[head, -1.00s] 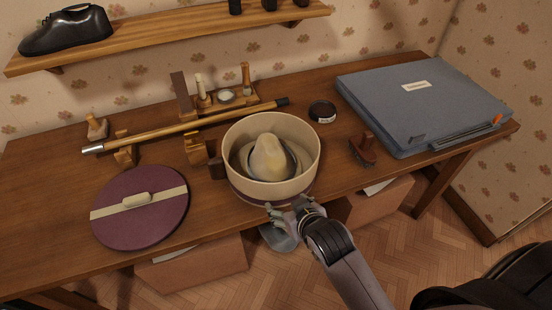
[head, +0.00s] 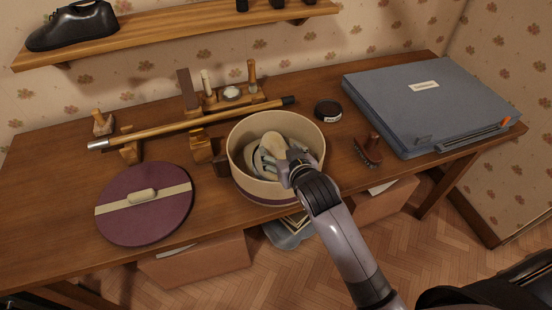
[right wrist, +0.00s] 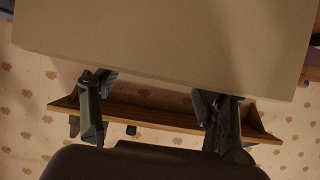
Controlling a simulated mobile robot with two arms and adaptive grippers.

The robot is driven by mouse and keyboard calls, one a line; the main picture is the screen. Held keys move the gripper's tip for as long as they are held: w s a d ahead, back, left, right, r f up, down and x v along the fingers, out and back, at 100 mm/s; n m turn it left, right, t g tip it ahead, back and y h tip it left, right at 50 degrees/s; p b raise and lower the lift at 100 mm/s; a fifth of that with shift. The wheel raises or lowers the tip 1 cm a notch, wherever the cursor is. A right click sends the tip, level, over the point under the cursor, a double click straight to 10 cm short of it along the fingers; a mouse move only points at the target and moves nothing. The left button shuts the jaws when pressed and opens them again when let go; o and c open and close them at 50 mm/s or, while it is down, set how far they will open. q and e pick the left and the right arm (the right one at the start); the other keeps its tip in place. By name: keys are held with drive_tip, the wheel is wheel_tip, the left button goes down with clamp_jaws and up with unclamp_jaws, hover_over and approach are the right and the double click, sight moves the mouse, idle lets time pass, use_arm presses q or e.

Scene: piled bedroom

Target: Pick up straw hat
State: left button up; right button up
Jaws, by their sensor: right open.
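The straw hat (head: 286,123) is pale cream and sits inside a round beige hat box (head: 250,188) on the desk. My right gripper (head: 271,163) reaches in over the box's near rim, its open fingers beside the hat's crown. The gripper hides part of the crown and brim, and I cannot tell if it touches the hat. In the right wrist view, two spread fingers (right wrist: 155,115) show below a large plain beige surface, which may be the box wall. My left gripper is not in view.
The round maroon lid (head: 150,218) lies left of the box. A cane (head: 180,127) rests on stands behind it. A brush (head: 369,150), a dark tin (head: 328,110) and a blue case (head: 430,100) are to the right. A shelf (head: 180,32) hangs above.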

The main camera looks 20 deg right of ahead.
sight(277, 148)
drive_tip(key=shift+p+x, duration=0.4)
drive_tip(key=shift+x, duration=2.45)
drive_tip(key=shift+d+f, duration=0.1)
drive_tip(key=shift+s, duration=0.1)
drive_tip(key=shift+c, duration=0.3)
clamp_jaws()
